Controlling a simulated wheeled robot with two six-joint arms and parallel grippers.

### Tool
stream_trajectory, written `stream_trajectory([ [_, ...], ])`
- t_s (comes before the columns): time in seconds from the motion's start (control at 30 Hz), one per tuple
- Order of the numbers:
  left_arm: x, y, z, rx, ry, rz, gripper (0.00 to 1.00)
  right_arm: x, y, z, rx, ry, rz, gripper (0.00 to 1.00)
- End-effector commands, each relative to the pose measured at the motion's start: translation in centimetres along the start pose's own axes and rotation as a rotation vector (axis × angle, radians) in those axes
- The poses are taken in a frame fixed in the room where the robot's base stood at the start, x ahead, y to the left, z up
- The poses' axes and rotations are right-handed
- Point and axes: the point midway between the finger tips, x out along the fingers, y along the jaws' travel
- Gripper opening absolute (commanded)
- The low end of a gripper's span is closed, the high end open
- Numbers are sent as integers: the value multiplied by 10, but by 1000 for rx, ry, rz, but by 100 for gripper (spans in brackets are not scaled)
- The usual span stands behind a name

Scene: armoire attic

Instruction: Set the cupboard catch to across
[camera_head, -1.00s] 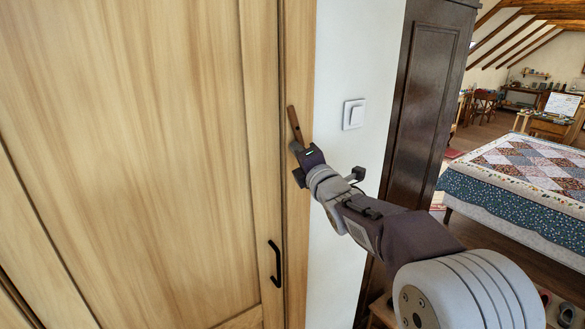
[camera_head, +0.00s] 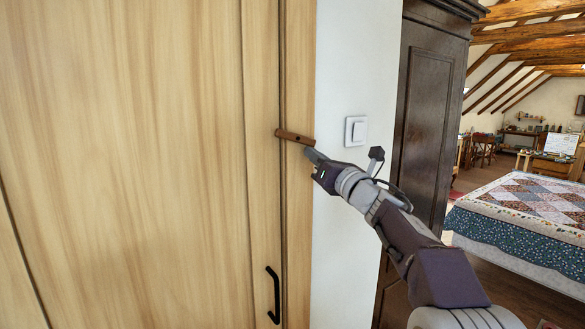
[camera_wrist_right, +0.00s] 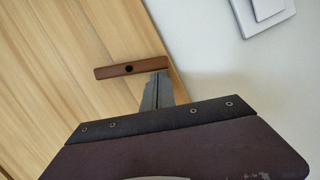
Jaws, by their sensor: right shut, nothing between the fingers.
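The cupboard catch is a small brown wooden bar (camera_head: 294,136) on the right edge of the cupboard (camera_head: 130,150). It lies nearly level, its left end over the gap between door and frame and its right end tilted slightly down. In the right wrist view the catch (camera_wrist_right: 131,69) shows a dark pivot hole in its middle. My right gripper (camera_head: 309,153) is shut and empty, its fingertips just below the catch's right half. In the wrist view the fingertips (camera_wrist_right: 160,76) are at or very near its lower edge; I cannot tell whether they touch. My left gripper is not in view.
A black handle (camera_head: 273,295) is on the door below the catch. A white light switch (camera_head: 356,131) is on the wall to the right. A dark armoire (camera_head: 430,120) and a quilted bed (camera_head: 525,210) stand farther right.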

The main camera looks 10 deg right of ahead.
Motion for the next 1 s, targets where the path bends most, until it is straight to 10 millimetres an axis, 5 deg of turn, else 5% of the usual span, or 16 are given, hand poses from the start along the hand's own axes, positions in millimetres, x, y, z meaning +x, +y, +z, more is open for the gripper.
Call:
stream_trajectory([
  [0.3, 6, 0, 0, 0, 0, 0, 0, 0, -2, -3, -33, 0, 9, 0],
  [0.53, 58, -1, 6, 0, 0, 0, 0, -4, -12, -53, -34, 1, 9, 0],
  [0.8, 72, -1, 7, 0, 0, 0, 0, -68, -10, -40, -37, -2, 6, 0],
  [1.0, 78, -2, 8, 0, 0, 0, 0, -95, -9, -38, -35, -1, 7, 0],
])
